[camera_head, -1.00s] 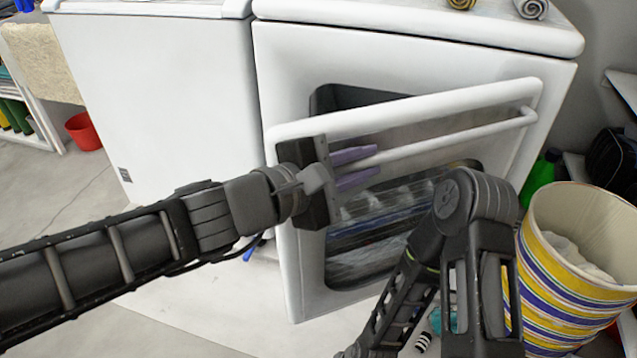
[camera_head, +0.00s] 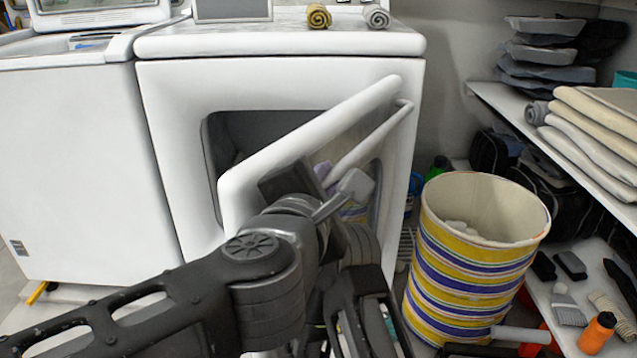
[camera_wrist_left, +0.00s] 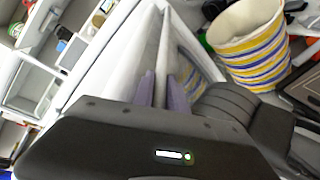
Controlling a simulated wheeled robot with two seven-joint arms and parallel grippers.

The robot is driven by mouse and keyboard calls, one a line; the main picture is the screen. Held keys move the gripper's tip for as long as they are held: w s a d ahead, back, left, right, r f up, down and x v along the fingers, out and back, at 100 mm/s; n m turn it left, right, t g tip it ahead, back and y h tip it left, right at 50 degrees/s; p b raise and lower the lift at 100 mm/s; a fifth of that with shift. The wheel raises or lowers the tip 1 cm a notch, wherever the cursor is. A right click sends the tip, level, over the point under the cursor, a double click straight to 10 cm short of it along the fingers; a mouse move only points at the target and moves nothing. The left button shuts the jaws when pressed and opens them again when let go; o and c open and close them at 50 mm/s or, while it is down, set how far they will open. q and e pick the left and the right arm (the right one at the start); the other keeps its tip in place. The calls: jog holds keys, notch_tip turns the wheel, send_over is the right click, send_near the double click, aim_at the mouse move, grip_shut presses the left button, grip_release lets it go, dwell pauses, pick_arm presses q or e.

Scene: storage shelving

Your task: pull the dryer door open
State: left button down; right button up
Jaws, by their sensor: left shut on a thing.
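The white dryer (camera_head: 280,80) stands in the middle of the head view. Its door (camera_head: 300,143) is swung part-way out, with its free edge at the left, toward me, and its far edge at the right, near the dryer's side. A dark opening (camera_head: 228,140) shows behind the door. A white bar handle (camera_head: 378,138) runs along the door's outer face. My left gripper (camera_head: 326,172) is shut on the handle, near its left end; its purple fingers show in the left wrist view (camera_wrist_left: 163,88). My left arm hides the lower door. My right gripper is not seen.
A striped basket (camera_head: 470,270) stands close to the right of the dryer. Shelves (camera_head: 545,130) with folded towels (camera_head: 600,125) line the right wall. A white appliance (camera_head: 80,150) stands at the left. Rolled towels (camera_head: 318,16) lie on top of the dryer.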

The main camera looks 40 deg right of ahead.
pick_arm(q)
jog(key=shift+f, duration=0.3)
jog(key=c, duration=1.8)
grip_release()
jog(key=shift+o, duration=0.9)
jog(key=shift+a+r, duration=0.15)
jog(key=shift+s+a+r, duration=0.25)
jog(key=shift+a+r, duration=0.05)
jog(key=p+v, duration=0.3)
jog(key=v, duration=0.4)
jog(key=shift+f, duration=0.25)
